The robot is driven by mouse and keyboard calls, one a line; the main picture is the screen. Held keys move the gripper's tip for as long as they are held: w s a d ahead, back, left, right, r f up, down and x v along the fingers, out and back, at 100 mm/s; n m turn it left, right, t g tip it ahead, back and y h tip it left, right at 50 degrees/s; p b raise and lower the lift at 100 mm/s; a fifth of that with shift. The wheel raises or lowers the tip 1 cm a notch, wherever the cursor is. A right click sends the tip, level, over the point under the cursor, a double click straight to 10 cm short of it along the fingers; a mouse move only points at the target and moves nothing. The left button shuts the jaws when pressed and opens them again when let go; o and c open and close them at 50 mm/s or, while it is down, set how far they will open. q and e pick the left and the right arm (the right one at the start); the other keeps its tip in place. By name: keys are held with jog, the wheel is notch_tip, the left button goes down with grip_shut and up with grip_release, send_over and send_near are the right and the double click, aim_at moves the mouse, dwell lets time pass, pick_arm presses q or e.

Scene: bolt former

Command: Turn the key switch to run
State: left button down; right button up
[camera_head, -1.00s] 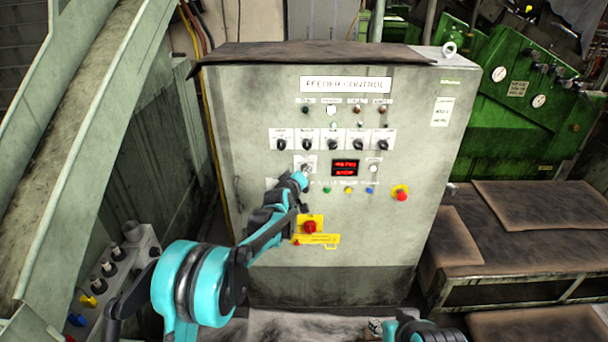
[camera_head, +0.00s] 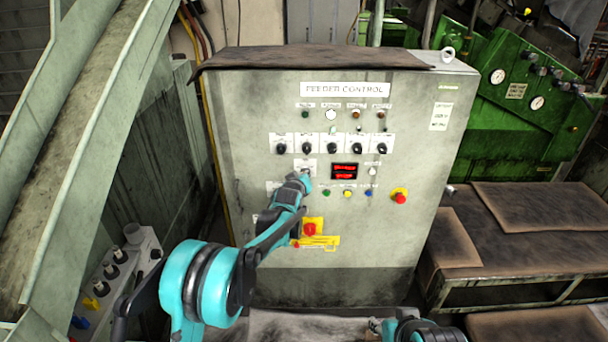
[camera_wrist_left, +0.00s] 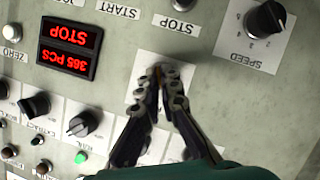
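The key switch plate (camera_head: 304,165) is a small white square on the grey feeder control cabinet (camera_head: 250,100), left of the red display. In the left wrist view the plate (camera_wrist_left: 143,66) appears upside down, with a small brownish key (camera_wrist_left: 160,70) at its middle. My left gripper (camera_wrist_left: 159,76) has its fingertips close together around that key, which they mostly hide. The key's pointing direction cannot be read. In the head view the left gripper (camera_head: 305,178) reaches the panel from below. Part of my right arm (camera_head: 415,328) shows at the bottom edge; its gripper cannot be made out clearly.
A red display (camera_wrist_left: 68,47) reads 365 PCS and STOP. A row of black knobs (camera_head: 332,147) is above the plate; coloured buttons (camera_head: 347,194) are below the display. A red emergency stop (camera_head: 400,197) and a red-on-yellow switch (camera_head: 310,229) sit lower.

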pick_arm(q)
jog(key=shift+d+f+m+y+p, duration=0.15)
jog(key=shift+m+y+p, duration=0.1)
jog(key=shift+m+y, duration=1.15)
jog(key=shift+d+r+m+y+p, duration=0.1)
jog(key=shift+m+y+p, duration=0.2)
jog(key=shift+m+y, duration=1.05)
jog(key=shift+d+f+m+y+p, duration=0.2)
jog(key=shift+m+y, duration=0.35)
jog(key=shift+m, duration=1.6)
jog(key=shift+r+t, duration=0.2)
jog(key=shift+t, duration=0.1)
jog(key=c, duration=1.8)
grip_release()
jog(key=shift+o, duration=0.2)
